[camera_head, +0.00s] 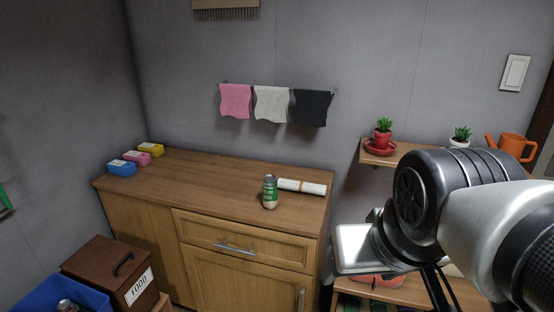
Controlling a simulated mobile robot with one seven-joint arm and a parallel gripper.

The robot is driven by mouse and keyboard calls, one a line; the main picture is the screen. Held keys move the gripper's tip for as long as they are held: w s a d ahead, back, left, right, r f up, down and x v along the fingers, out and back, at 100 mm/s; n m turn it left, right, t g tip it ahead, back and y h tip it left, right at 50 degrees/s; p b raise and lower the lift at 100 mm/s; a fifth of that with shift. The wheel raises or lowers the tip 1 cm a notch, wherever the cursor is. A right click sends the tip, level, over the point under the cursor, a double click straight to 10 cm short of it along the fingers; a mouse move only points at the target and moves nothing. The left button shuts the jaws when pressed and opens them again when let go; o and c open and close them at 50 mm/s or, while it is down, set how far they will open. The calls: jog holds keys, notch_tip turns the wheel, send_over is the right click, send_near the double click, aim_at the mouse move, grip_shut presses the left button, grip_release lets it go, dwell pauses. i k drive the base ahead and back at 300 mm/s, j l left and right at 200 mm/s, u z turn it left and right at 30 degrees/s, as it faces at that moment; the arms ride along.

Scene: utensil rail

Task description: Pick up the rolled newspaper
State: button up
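The rolled newspaper (305,187) is a white roll with a thin brownish band near its left end. It lies on the wooden cabinet top (200,178), towards the right end. My arm fills the lower right of the view, to the right of the cabinet and apart from the newspaper. Dark thin parts show below my wrist, but I cannot make out the fingertips or whether they hold anything.
Blue, pink and yellow boxes (143,150) sit at the cabinet's back left. Cloths (271,103) hang from a wall rail above. A shelf (370,155) at right bears potted plants and an orange watering can (512,146). A brown FOOD box (96,262) and blue bin (45,292) stand lower left.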

aim_at(283, 184)
jog(key=i+j+z, duration=0.35)
jog(key=i, duration=0.15)
jog(key=i+j+z, duration=0.3)
jog(key=i+j, duration=0.1)
jog(key=i, duration=0.1)
